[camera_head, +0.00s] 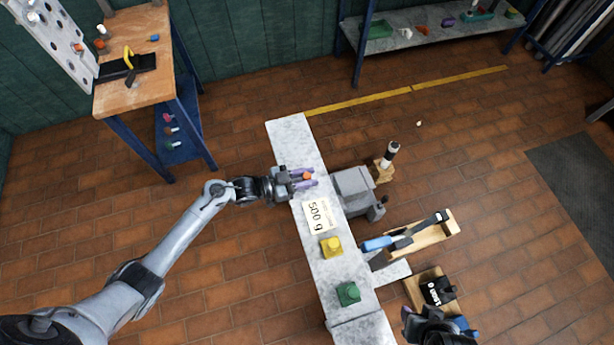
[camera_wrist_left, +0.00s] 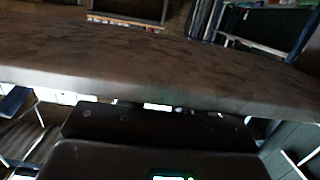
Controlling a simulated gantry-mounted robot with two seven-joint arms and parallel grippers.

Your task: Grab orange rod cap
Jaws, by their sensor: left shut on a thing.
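The orange rod cap (camera_head: 307,176) sits between the purple fingers of my left gripper (camera_head: 305,179), over the far part of the long grey stone-topped bench. My left gripper is shut on it, and the fingers hide part of the cap. I cannot tell whether the cap touches the bench top. In the left wrist view, a broad grey-brown slab edge and a dark body fill the picture; the cap and fingertips do not show there. My right gripper (camera_head: 436,324) is dark and partly cut off at the bottom edge; its fingers are not clear.
The bench (camera_head: 290,133) also bears a "500 g" card (camera_head: 317,216), a yellow block (camera_head: 331,247) and a green block (camera_head: 348,293). A grey machine (camera_head: 352,190), a wooden tool tray (camera_head: 443,232) and a black weight (camera_head: 437,290) stand to its right.

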